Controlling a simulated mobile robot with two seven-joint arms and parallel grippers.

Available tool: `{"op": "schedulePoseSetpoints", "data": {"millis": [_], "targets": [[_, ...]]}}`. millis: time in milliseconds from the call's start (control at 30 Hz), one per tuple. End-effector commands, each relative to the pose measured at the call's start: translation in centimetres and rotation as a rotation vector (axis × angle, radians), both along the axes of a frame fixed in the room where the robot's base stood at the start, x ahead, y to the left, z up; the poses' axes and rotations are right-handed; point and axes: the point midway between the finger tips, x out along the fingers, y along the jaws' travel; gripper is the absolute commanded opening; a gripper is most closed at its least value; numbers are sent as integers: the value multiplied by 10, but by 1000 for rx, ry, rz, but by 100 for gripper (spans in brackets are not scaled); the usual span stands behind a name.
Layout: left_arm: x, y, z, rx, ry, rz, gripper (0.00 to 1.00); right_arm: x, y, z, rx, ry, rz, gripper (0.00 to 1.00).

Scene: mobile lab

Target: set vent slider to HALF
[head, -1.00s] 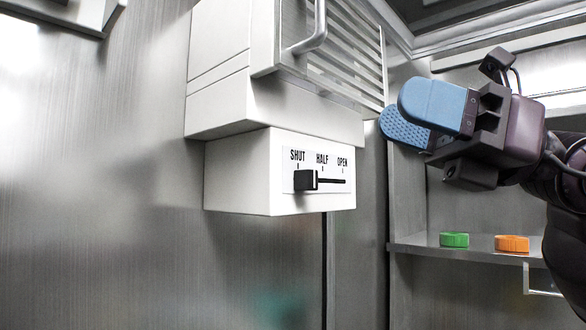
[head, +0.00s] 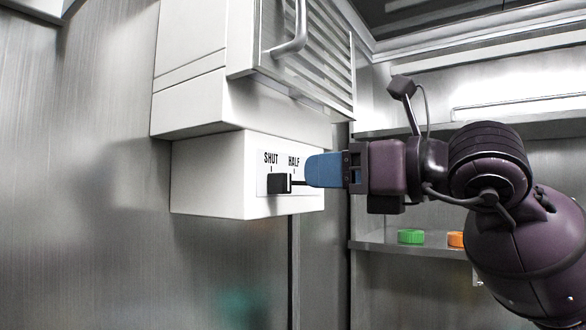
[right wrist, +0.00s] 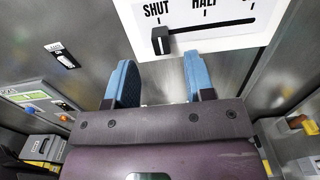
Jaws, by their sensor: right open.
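The vent slider is a black knob (head: 279,184) on a dark horizontal slot in a white label plate marked SHUT, HALF and OPEN. The right wrist view shows the knob (right wrist: 160,41) at the slot's left end, under SHUT. My right gripper (head: 309,170) is just right of the knob in the head view and hides the OPEN mark and part of the slot. In the right wrist view its two blue fingers (right wrist: 158,62) are apart, with the knob ahead of the gap between them. Nothing is between the fingers. My left gripper is not in view.
The slider sits on a white box (head: 215,178) beneath a louvred vent (head: 325,60) with a metal handle (head: 292,38). A shelf behind holds a green cap (head: 411,236) and an orange cap (head: 456,239). The wall left of the box is clear.

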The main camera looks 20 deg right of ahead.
Motion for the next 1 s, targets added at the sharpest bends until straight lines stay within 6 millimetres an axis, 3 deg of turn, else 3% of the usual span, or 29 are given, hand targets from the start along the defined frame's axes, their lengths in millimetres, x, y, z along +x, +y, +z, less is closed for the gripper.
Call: {"op": "schedulePoseSetpoints", "data": {"millis": [333, 767, 833, 1000], "targets": [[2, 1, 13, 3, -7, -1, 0, 39, 31, 1, 1, -1, 2, 49], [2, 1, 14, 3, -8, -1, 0, 47, 37, 0, -2, -1, 1, 49], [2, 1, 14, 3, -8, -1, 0, 47, 37, 0, -2, -1, 1, 43], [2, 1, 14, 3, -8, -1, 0, 47, 37, 0, -1, -1, 1, 17]]}}
